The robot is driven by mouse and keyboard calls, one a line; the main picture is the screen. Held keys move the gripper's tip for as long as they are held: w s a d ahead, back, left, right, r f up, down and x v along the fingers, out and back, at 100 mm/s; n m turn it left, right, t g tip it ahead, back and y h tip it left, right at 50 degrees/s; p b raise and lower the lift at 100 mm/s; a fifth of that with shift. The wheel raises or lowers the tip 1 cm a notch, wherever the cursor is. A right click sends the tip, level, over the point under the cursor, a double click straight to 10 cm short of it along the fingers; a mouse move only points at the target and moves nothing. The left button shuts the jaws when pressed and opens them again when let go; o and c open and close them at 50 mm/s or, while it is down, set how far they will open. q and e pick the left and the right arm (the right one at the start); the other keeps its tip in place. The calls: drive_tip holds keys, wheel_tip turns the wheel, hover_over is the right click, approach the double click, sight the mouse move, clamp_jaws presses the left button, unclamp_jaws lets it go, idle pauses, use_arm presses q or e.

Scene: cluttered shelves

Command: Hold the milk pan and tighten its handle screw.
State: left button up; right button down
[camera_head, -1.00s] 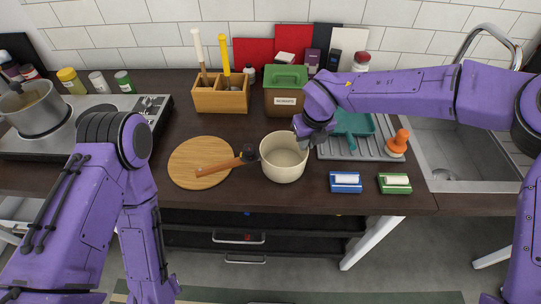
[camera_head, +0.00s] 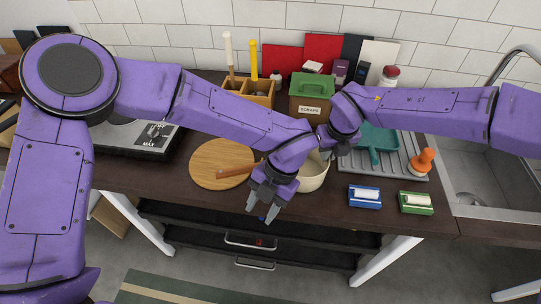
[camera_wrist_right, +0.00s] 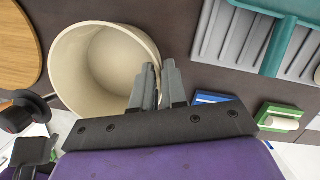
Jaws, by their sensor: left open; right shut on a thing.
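The cream milk pan (camera_head: 315,174) stands upright on the counter, partly hidden by my arms. Its wooden handle (camera_head: 236,170) points left over the round board. In the right wrist view the pan (camera_wrist_right: 110,60) shows its open inside. A black fitting with a dark knob (camera_wrist_right: 16,117), apparently the handle screw, is at the pan's side. My left gripper (camera_head: 261,210) is open and empty, fingers pointing down, in front of the pan near the counter's front edge. It covers the handle joint in the head view.
A round wooden board (camera_head: 207,176) lies left of the pan, with the stove (camera_head: 140,140) beyond.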

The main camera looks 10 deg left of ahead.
use_arm(q)
drive_tip(key=w+r+t+h, duration=0.1)
drive_tip(key=w+r, duration=0.3)
drive_tip(key=w+r+n+t+h, duration=0.1)
drive_tip(key=w+r, duration=0.3)
drive_tip(key=r, duration=0.1)
drive_tip(key=w+r+n+t+h, duration=0.1)
drive_tip(key=w+r, duration=0.3)
drive_tip(key=shift+r+t, duration=0.3)
wheel_tip(320, 180, down, 7)
drive_tip(key=shift+r, duration=0.1)
